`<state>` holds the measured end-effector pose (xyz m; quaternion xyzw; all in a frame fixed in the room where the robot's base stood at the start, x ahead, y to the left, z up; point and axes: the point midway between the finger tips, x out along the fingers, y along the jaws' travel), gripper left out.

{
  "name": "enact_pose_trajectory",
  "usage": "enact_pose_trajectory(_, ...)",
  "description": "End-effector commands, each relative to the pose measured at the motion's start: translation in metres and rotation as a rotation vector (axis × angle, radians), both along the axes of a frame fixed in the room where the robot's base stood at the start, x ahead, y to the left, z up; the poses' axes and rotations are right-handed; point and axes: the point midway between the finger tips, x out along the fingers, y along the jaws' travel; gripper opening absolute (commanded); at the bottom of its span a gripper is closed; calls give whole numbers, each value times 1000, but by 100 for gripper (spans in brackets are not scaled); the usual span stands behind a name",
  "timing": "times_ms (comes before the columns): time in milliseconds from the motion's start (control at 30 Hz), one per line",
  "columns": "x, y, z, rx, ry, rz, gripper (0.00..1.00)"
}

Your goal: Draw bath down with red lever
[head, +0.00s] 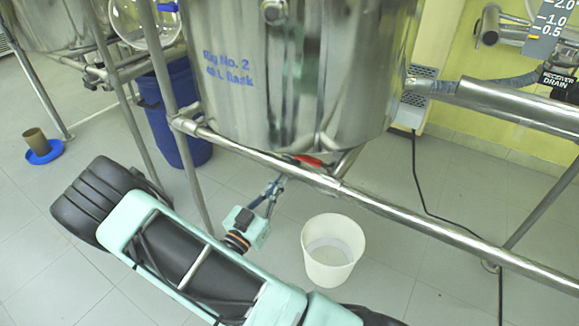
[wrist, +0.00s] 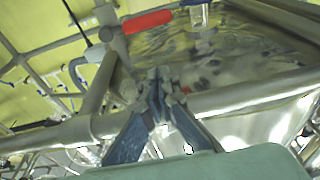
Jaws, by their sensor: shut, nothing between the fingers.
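The steel bath (head: 300,75), marked "Rig No. 2", hangs in a tube frame. The red lever (head: 308,160) sits under its bottom, just behind the front frame tube. In the wrist view the red lever (wrist: 147,22) lies above and a little left of my fingertips, apart from them. My gripper (head: 281,179) is below and left of the lever, by the frame tube. In the wrist view my gripper (wrist: 158,76) shows its blue fingers together with nothing between them. The valve body behind the lever is mostly hidden in the head view.
A white bucket (head: 316,266) stands on the floor below the bath. The frame's front tube (head: 400,217) crosses close to my gripper. A blue bin (head: 178,110) stands left behind the frame leg. A black cable (head: 420,185) hangs at the right.

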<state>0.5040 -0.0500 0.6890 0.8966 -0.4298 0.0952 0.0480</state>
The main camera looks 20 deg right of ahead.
Motion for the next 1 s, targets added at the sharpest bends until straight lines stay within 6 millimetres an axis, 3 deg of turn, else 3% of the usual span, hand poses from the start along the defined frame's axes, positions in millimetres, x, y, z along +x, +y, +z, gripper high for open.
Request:
enact_pose_trajectory(167,4,-17,6,-11,-12,-19,0)
enact_pose_trajectory(567,54,-80,23,-10,-10,-18,0)
enact_pose_trajectory(733,63,-90,0,-11,-8,-15,0)
enact_pose_trajectory(1000,67,-95,-11,-10,-9,-14,0)
